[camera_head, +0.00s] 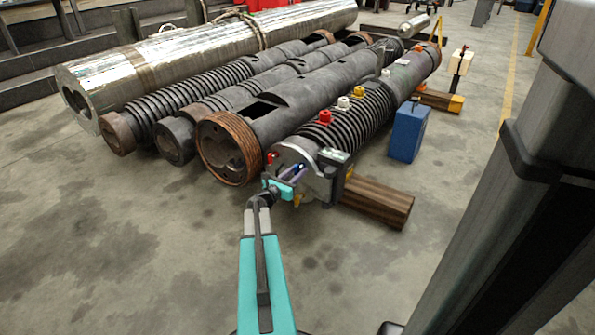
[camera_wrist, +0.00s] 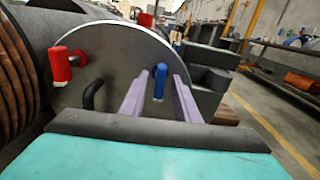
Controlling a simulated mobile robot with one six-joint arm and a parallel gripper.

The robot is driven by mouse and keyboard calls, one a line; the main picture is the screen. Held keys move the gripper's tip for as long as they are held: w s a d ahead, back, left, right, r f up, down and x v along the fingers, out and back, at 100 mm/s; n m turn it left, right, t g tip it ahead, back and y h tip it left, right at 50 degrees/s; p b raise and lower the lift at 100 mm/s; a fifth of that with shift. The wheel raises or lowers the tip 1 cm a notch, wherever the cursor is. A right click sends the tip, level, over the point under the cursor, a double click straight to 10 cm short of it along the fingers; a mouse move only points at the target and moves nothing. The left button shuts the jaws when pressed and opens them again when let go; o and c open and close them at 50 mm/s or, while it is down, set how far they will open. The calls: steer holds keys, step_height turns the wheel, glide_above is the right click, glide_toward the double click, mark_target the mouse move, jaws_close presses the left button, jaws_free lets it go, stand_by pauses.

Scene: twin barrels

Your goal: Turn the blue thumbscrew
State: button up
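The blue thumbscrew (camera_wrist: 160,82) stands upright on the round grey end plate (camera_wrist: 118,62) of a barrel in the wrist view. My gripper (camera_wrist: 158,88) has two purple fingers, spread apart, with the thumbscrew showing between them. Clear space shows on both sides of the screw, and I cannot tell how deep the fingertips reach around it. In the head view my gripper (camera_head: 288,177) is at the barrel's end face, and the screw shows as a small blue spot (camera_head: 299,167) by the fingers.
A red handle (camera_wrist: 62,64) and a black curved handle (camera_wrist: 93,93) sit left of the thumbscrew on the plate. A timber block (camera_head: 378,200) lies under the barrel, and a blue box (camera_head: 408,132) stands to the right. Open floor (camera_head: 120,240) lies at left.

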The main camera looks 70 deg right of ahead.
mark_target(295, 173)
steer(key=shift+a, duration=0.1)
steer(key=shift+b+v, duration=1.2)
steer(key=shift+v, duration=2.25)
steer(key=shift+w, duration=0.1)
